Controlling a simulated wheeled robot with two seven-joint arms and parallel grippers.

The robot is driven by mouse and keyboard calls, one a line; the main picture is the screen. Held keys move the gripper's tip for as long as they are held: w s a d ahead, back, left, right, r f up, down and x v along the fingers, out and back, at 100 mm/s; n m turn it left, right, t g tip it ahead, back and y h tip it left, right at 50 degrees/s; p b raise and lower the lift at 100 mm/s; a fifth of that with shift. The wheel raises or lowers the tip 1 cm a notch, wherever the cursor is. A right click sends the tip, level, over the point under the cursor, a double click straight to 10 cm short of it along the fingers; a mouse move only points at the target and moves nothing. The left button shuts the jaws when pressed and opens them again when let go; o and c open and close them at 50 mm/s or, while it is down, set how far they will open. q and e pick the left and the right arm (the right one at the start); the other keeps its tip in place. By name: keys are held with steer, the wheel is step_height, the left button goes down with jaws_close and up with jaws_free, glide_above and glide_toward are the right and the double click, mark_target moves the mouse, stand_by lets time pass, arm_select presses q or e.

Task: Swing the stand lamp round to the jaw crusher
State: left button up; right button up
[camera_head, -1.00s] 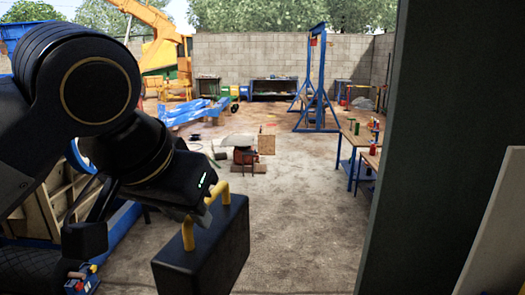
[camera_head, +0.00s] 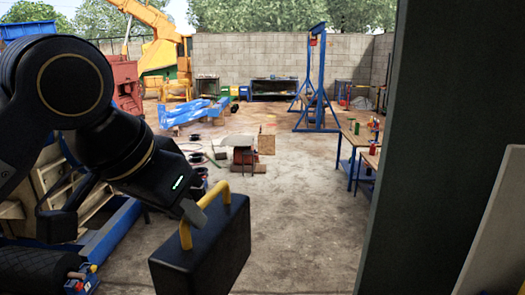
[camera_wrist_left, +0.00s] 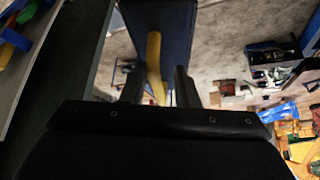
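A black box-shaped body (camera_head: 215,245) with a yellow handle (camera_head: 187,236) stands low in the middle of the head view. It may be the lamp's head; no stand shows. My left gripper (camera_head: 201,205) is at the handle. In the left wrist view, the handle (camera_wrist_left: 155,62) lies between the two fingers of my left gripper (camera_wrist_left: 159,78), with gaps on both sides, so it looks open around it. A dark red machine (camera_head: 126,85) behind my left arm may be the jaw crusher; I cannot be sure. My right gripper is not in view.
A dark upright panel (camera_head: 425,150) blocks the right side close by. A blue-framed machine (camera_head: 110,230) is at lower left. A workbench (camera_head: 355,138) stands right, a blue gantry (camera_head: 320,85) further back.

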arm_select(q)
steer(key=shift+a, duration=0.1)
steer(key=shift+w+a+m+g+h, duration=0.2)
steer(key=shift+a+m+h, duration=0.1)
steer(key=shift+m, duration=0.3)
steer(key=shift+w+a+m+g+h, duration=0.15)
steer(key=shift+m+h, duration=0.15)
steer(key=shift+m, duration=0.3)
steer(key=shift+w+a+m+g+h+p, duration=0.35)
steer(key=shift+m+p, duration=0.2)
steer(key=shift+m, duration=0.45)
steer(key=shift+r, duration=0.1)
step_height(320, 180, up, 2)
steer(key=p, duration=0.2)
steer(key=shift+r+p, duration=0.25)
steer(key=shift+p, duration=0.1)
step_height(320, 180, up, 4)
steer(key=shift+r, duration=0.15)
